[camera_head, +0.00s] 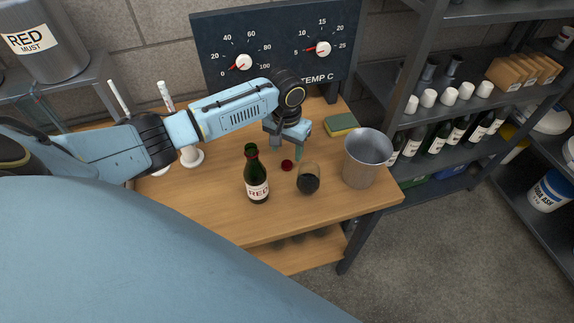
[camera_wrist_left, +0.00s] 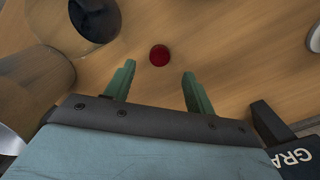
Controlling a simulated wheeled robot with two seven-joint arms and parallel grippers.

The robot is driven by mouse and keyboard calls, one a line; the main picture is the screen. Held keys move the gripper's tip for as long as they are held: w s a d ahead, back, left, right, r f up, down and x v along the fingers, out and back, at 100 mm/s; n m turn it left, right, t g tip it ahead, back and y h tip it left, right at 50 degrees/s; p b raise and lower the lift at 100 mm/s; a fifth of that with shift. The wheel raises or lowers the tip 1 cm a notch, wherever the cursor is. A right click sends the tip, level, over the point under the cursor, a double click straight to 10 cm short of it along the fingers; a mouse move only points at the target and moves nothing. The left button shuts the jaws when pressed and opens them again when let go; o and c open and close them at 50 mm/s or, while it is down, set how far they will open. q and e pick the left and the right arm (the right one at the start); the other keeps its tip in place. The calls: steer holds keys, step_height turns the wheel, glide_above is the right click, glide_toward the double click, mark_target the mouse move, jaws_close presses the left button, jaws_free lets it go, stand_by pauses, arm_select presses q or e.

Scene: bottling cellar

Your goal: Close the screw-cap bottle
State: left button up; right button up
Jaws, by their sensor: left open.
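The green bottle (camera_head: 257,178) with a "RED" label stands upright on the wooden table (camera_head: 215,215). No cap shows on its neck. A small dark red screw cap (camera_head: 287,165) lies on the table to the right of the bottle, behind the wine glass. In the left wrist view the cap (camera_wrist_left: 159,55) lies beyond the fingertips, roughly between their lines. My left gripper (camera_head: 288,148) is above the table behind the cap, apart from it; in the wrist view its green fingers (camera_wrist_left: 156,82) are open and empty. My right gripper is not in view.
A glass with dark wine (camera_head: 308,180) stands near the cap, with a metal bucket (camera_head: 366,158) to its right. A yellow-green sponge (camera_head: 341,125) lies behind. White stands (camera_head: 192,156) are at left. The table front is clear.

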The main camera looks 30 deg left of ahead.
mark_target(287, 164)
arm_select(q)
steer(key=shift+f, duration=0.15)
step_height(287, 164, down, 5)
steer(key=shift+f+b, duration=0.1)
steer(key=shift+b, duration=0.4)
steer(key=c, duration=1)
